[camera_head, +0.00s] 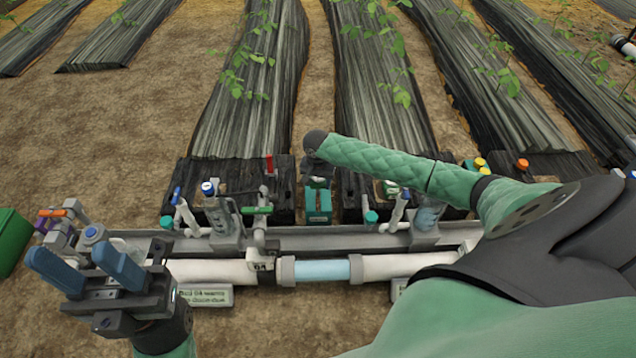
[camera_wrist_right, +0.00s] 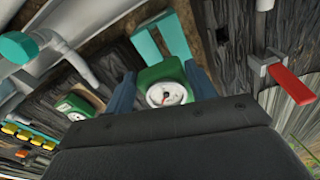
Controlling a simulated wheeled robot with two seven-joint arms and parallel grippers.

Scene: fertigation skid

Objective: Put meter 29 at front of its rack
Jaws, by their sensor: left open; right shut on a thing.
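My right gripper (camera_wrist_right: 160,80) is shut on a green meter (camera_wrist_right: 167,93) with a round white dial; its number is not readable. The blue fingers are on either side of its body. A teal rack (camera_wrist_right: 163,42) with two bars lies just beyond the meter; I cannot tell whether they touch. In the head view the teal rack (camera_head: 318,206) stands between two dark blocks, below my right gripper (camera_head: 318,172), and the meter is mostly hidden there. My left gripper (camera_head: 88,265) is open and empty at the lower left.
A second green meter (camera_wrist_right: 76,107) sits on a dark block (camera_wrist_right: 60,85). A red-handled valve (camera_wrist_right: 290,84) is beside the right gripper. Pipes (camera_head: 210,271) and a grey rail (camera_head: 330,238) run across the front, with upright valves. A green box (camera_head: 12,240) is at far left.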

